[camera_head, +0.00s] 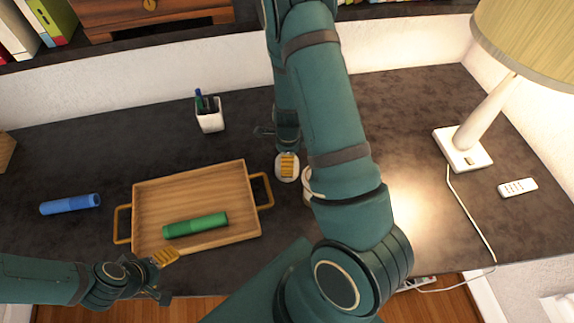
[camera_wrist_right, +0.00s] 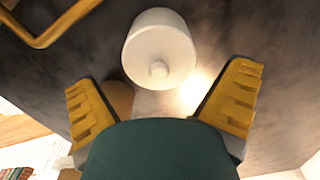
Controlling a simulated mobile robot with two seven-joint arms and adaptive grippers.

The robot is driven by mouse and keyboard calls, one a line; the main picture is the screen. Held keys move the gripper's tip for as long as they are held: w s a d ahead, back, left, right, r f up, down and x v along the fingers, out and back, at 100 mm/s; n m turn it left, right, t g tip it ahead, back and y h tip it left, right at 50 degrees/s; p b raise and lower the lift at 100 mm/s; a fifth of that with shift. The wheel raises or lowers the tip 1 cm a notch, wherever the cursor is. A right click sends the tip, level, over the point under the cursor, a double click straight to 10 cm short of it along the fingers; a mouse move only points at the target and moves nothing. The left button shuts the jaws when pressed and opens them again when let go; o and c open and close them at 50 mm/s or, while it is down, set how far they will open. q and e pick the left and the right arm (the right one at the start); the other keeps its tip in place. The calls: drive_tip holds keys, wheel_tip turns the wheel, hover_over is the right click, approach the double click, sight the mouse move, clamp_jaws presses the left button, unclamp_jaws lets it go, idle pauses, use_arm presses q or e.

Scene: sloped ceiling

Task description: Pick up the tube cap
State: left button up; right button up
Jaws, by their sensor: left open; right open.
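A white cylinder (camera_wrist_right: 160,48) with a small round knob on its end lies beyond and between the fingers in the right wrist view. I cannot tell whether it is the tube cap. My right gripper (camera_wrist_right: 162,88) is open, with nothing between its fingers; in the head view it (camera_head: 287,163) is right of the tray, partly hidden by its arm. A green tube-like piece (camera_head: 196,225) lies in the wooden tray (camera_head: 190,185). A blue one (camera_head: 70,204) lies on the table left of the tray. My left gripper (camera_head: 167,276) is open and empty at the tray's front edge.
A pen holder (camera_head: 209,115) stands behind the tray. A tan round object (camera_head: 308,186) is half hidden by my right arm. A lamp (camera_head: 463,147), its cord and a white remote (camera_head: 518,187) are at the right.

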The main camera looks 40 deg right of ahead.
wheel_tip(320, 180, down, 4)
drive_tip(key=shift+a+f, duration=0.1)
drive_tip(key=shift+f, duration=0.05)
drive_tip(key=shift+c, duration=0.3)
drive_tip(key=c, duration=0.5)
drive_tip(key=shift+c, duration=0.3)
